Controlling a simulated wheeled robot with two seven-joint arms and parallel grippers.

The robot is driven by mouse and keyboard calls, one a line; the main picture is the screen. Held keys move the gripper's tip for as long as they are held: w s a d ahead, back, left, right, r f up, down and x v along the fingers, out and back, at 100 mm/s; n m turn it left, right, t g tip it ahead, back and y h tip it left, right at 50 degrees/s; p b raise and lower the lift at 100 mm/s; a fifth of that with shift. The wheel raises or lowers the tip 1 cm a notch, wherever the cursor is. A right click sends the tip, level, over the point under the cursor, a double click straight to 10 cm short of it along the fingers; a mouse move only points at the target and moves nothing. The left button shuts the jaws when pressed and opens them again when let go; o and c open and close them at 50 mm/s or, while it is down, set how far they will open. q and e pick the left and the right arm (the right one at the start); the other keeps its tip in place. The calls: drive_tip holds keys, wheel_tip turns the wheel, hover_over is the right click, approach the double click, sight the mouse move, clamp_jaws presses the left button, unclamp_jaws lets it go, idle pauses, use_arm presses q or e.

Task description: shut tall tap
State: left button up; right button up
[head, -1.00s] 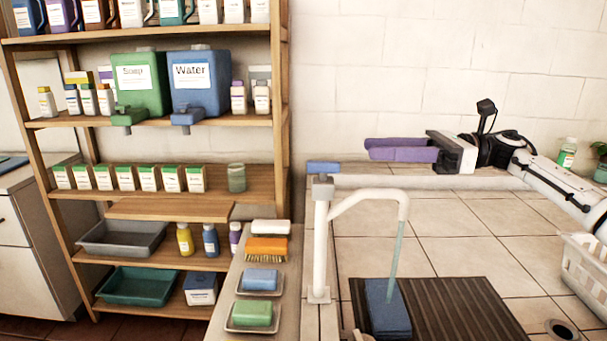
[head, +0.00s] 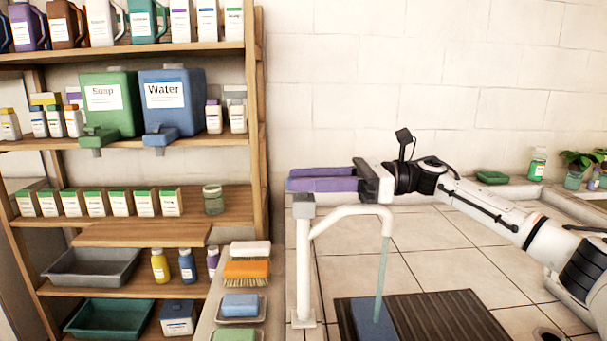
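The tall tap (head: 304,265) is a white post with a grey cap and a curved spout to the right. A thin stream of water (head: 381,280) runs from the spout onto a blue block (head: 372,320). My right gripper (head: 292,184) reaches in from the right, its purple fingers pointing left. In the picture, the fingers lie just above the grey cap; I cannot tell if they touch the tap. The tap's blue handle is not visible now. My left gripper is not in view.
A dark ribbed mat (head: 440,318) lies on the tiled counter (head: 430,232). A wooden shelf (head: 160,235) with bottles and jugs stands at the left. Sponges and a brush (head: 246,272) line the ledge left of the tap. The wall is behind.

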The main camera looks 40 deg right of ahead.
drive_tip(key=shift+w+a, duration=0.2)
drive_tip(key=shift+a, duration=0.15)
clamp_jaws()
drive_tip(key=shift+f, duration=0.1)
